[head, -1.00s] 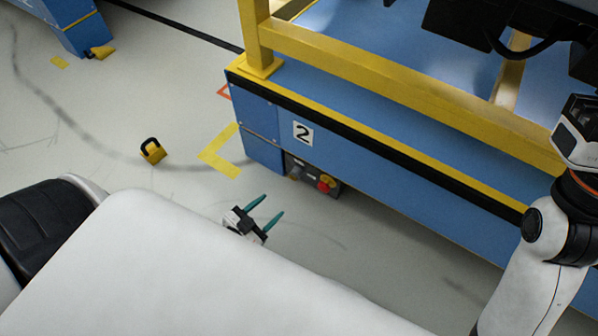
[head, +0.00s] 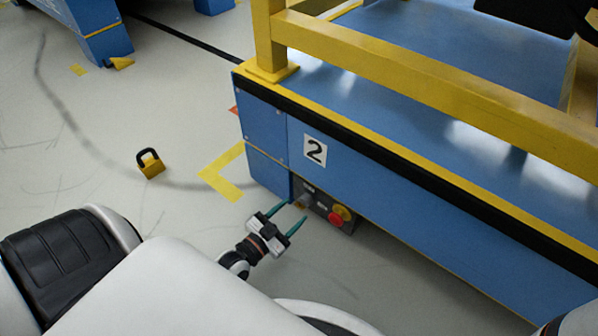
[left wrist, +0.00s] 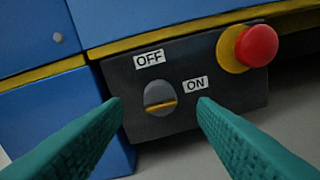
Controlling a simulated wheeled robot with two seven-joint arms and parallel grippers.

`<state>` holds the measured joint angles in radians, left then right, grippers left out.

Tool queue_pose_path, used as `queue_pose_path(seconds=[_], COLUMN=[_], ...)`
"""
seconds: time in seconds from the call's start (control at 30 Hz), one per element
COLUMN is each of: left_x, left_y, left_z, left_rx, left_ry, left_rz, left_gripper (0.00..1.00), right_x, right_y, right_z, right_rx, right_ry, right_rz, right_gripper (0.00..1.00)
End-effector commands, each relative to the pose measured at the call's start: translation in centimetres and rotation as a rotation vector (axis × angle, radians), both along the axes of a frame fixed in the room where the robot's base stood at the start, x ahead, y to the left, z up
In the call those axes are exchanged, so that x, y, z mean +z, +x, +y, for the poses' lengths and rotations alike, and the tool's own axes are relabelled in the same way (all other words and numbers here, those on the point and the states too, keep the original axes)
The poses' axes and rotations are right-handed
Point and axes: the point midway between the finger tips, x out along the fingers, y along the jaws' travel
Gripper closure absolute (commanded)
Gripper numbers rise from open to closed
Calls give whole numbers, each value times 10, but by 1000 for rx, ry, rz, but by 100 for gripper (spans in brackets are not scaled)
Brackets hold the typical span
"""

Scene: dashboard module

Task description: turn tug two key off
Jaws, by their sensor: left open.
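Tug two is the blue cart side (head: 400,205) with a "2" label (head: 315,151). Its dark control panel (head: 321,207) sits low, near the cart's corner. In the left wrist view, the grey round key switch (left wrist: 158,97) has a yellow line lying nearly level, its right end toward the ON label's side (left wrist: 195,84). The OFF label (left wrist: 149,60) is above the switch. My left gripper (head: 289,213) is open in front of the panel. In the left wrist view its green fingers stand either side of the switch, with no visible contact. My right gripper is out of view.
A red emergency button (left wrist: 257,45) on a yellow base is right of the switch. A yellow rail (head: 430,70) runs above the cart deck. A yellow padlock-shaped object (head: 150,164) stands on the open floor at left.

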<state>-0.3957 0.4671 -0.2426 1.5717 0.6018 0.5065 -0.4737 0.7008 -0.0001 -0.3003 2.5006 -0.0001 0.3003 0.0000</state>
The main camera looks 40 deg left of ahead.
Motion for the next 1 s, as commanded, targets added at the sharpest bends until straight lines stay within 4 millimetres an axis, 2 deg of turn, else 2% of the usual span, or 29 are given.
queue_pose_path(seconds=[0.03,0.23,0.6,0.87,1.0], left_x=[-3,-1,0,0,0], left_y=[10,31,36,36,35], left_z=[-1,-4,-5,-5,-5], left_rx=[0,0,0,0,0], left_ry=[-2,0,-1,-1,-3], left_rz=[-4,-2,1,1,1], left_gripper=[48,48,48,90,92], right_x=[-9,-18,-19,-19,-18], right_y=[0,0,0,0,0], right_z=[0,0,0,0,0], right_rx=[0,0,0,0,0], right_ry=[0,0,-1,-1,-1], right_rz=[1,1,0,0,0], right_gripper=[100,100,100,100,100])
